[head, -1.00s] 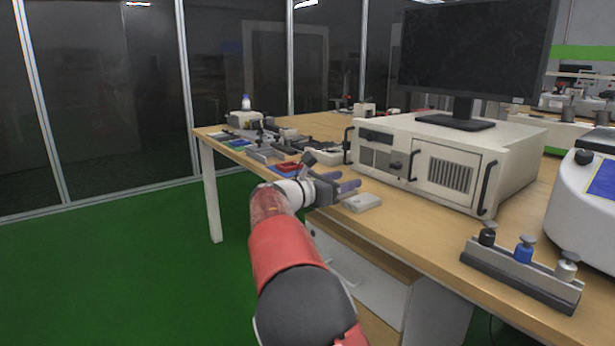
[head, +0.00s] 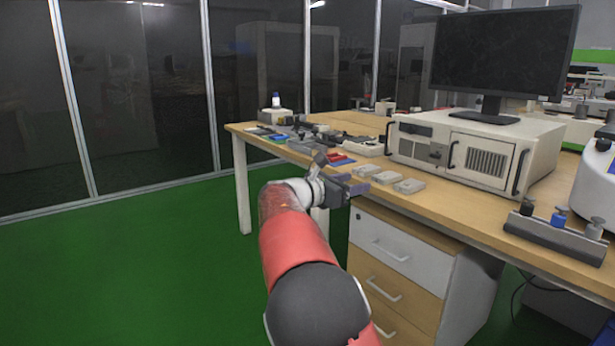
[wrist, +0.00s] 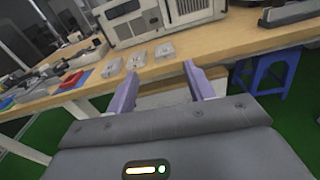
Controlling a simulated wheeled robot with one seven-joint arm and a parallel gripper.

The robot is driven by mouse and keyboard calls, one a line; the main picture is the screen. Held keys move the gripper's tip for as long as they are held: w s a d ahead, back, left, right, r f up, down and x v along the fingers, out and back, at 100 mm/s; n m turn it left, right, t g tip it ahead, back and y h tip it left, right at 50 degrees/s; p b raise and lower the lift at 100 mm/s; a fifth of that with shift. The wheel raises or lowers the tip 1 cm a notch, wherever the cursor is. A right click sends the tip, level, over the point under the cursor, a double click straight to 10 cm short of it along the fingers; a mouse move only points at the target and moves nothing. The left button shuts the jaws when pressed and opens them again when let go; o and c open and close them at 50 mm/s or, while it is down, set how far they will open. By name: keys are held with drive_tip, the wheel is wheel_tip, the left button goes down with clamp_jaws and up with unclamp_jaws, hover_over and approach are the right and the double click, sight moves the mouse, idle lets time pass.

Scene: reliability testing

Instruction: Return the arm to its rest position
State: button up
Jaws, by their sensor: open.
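My gripper (head: 359,187) is at the end of my red arm, in front of the wooden bench's front edge in the head view. In the wrist view its two purple fingers (wrist: 160,88) are spread apart with nothing between them. They point toward the bench edge and the drawers below it. My arm reaches forward from the lower middle of the head view, bent at the wrist.
The wooden bench (head: 468,208) holds several small grey-white boxes near its front edge, a large white instrument case (head: 480,145) and a monitor (head: 505,52). A drawer cabinet (head: 400,255) stands beneath. A blue stool (wrist: 268,70) is under the bench. Green floor is clear at left.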

drive_tip(key=s+d+f+m+g+y, duration=0.25)
drive_tip(key=s+d+m, duration=0.25)
drive_tip(key=s+d, duration=0.25)
drive_tip(key=s+d+f+m+g+y, duration=0.2)
drive_tip(key=s+d+f+m+y, duration=0.15)
drive_tip(key=s+d+m, duration=0.4)
drive_tip(key=s+a+f+m+y, duration=0.2)
drive_tip(key=s+a+f+m, duration=0.1)
drive_tip(key=s, duration=0.6)
drive_tip(key=s+a+f+m+y, duration=0.2)
drive_tip(key=s+m, duration=0.3)
drive_tip(key=s, duration=0.5)
drive_tip(key=s+a+f+m+y, duration=0.3)
drive_tip(key=s+a+m+y, duration=0.1)
drive_tip(key=s, duration=0.5)
drive_tip(key=shift+s+a+f, duration=0.35)
drive_tip(key=shift+a, duration=0.05)
